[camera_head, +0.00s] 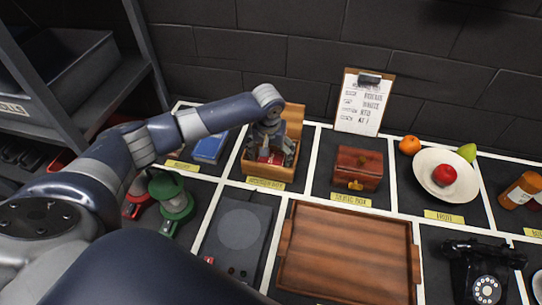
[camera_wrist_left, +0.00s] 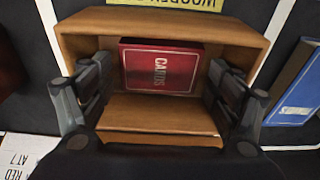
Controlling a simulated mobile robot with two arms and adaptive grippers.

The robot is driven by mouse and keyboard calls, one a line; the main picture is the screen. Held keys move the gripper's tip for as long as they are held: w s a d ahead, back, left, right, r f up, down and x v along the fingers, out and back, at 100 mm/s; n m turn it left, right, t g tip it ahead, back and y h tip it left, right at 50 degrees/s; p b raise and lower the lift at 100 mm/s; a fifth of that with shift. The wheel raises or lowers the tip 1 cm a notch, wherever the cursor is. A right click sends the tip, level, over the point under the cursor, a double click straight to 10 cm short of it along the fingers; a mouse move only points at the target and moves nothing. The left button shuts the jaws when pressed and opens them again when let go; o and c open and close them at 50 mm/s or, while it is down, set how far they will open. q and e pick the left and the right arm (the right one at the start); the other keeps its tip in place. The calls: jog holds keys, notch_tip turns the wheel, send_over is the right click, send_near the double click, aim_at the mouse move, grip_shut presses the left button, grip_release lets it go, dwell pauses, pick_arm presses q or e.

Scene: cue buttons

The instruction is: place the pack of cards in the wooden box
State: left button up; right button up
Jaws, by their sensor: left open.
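The red pack of cards (camera_wrist_left: 160,68), marked CARDS, lies inside the open wooden box (camera_wrist_left: 82,22) in the left wrist view. In the head view the wooden box (camera_head: 267,173) stands in the back row with its lid up, and the pack of cards (camera_head: 266,157) shows in it below my gripper. My left gripper (camera_head: 272,150) reaches down into the box. In the left wrist view its two open fingers (camera_wrist_left: 160,92) stand on either side of the pack, with gaps visible between them and it. My right gripper is not in view.
A small brown chest (camera_head: 358,168) stands to the right of the box, and a blue book (camera_head: 210,146) to the left. A clipboard (camera_head: 363,101) leans on the back wall. A wooden tray (camera_head: 346,250) lies in front. A plate (camera_head: 432,184) with a red fruit is farther right.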

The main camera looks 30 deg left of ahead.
aim_at(270, 163)
pick_arm(q)
notch_tip(270, 163, up, 11)
jog(key=s, duration=0.1)
jog(key=shift+s+d+f+b, duration=0.2)
jog(key=shift+s+b, duration=0.05)
jog(key=shift+b, duration=0.1)
jog(key=shift+f, duration=0.1)
